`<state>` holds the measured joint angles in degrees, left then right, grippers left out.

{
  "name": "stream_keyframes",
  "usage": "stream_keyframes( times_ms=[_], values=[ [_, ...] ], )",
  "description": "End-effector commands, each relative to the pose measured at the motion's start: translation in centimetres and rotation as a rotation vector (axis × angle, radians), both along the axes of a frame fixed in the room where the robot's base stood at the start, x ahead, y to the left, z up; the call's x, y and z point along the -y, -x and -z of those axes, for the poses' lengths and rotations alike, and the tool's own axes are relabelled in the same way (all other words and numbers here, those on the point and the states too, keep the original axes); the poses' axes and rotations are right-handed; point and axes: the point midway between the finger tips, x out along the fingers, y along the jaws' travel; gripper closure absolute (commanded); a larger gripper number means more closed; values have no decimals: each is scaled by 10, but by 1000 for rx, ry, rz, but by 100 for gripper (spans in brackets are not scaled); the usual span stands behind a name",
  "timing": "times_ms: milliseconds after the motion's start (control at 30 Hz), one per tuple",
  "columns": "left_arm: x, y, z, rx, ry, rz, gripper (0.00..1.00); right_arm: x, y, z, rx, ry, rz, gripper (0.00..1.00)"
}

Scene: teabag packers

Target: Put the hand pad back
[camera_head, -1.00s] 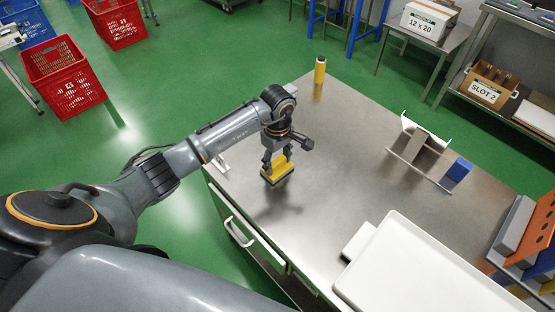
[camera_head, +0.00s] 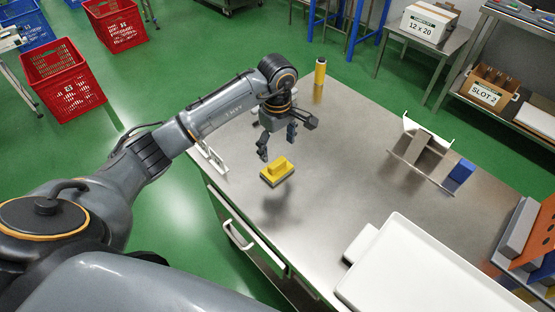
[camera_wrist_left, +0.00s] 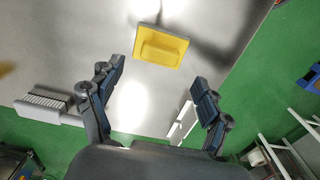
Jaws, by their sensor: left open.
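The hand pad (camera_head: 276,172), a yellow block with a raised grip and a dark underside, lies flat on the steel table (camera_head: 330,190) near its left edge. It also shows in the left wrist view (camera_wrist_left: 160,47), beyond the fingertips. My left gripper (camera_head: 277,148) is open and empty, above the table and just behind the pad in the head view, apart from it. Its two spread fingers also show in the left wrist view (camera_wrist_left: 154,85). My right gripper is not in view.
A white bracket (camera_head: 213,159) stands at the table's left edge. A yellow cylinder (camera_head: 320,72) stands at the far corner. A rack (camera_head: 408,163) with grey and blue pieces stands at the right, and a white tray (camera_head: 352,290) at the front right. The table's middle is clear.

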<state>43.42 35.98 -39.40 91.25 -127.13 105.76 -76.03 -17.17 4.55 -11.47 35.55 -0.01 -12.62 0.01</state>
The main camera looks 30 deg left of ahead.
Motion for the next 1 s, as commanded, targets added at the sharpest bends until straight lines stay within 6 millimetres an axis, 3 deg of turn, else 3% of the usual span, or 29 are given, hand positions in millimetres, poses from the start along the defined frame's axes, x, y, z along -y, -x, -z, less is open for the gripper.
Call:
stream_keyframes(
  times_ms=[100, 300, 1000],
  values=[
    [0, -1, -21, 4, -1, 0, 22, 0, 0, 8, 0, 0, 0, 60],
    [0, 0, -43, 0, -1, 0, 22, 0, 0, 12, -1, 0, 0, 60],
    [0, 0, -48, -1, 1, 0, 22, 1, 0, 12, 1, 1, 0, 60]
  ],
)
